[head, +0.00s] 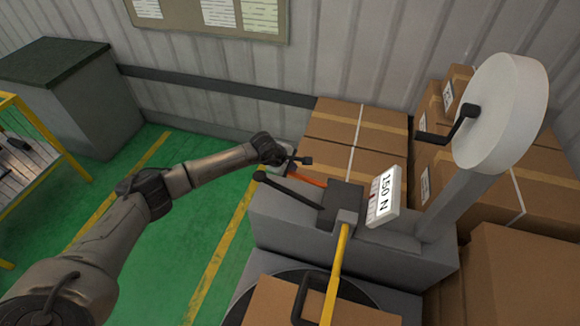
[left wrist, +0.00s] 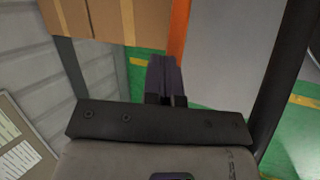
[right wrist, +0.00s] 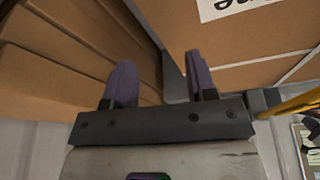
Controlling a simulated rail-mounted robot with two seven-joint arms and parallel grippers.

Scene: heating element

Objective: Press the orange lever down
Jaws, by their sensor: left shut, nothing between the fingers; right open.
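The orange lever (head: 308,179) sticks out to the left from the grey machine (head: 290,232), beside a black lever (head: 290,192) with a round knob. My left gripper (head: 303,160) is at the orange lever's outer end, close above it; I cannot tell whether they touch. In the left wrist view its fingers (left wrist: 164,80) are shut together with nothing between them, and the orange lever (left wrist: 179,28) shows just beyond them. My right gripper (right wrist: 161,82) shows only in the right wrist view, with its fingers apart and empty, facing cardboard boxes.
A white "150 N" sign (head: 384,198) and a white wheel (head: 502,110) with a black crank stand on the machine. A yellow bar (head: 337,275) rises at its front. Cardboard boxes (head: 352,130) stand behind and to the right. Green floor (head: 165,215) is open at left.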

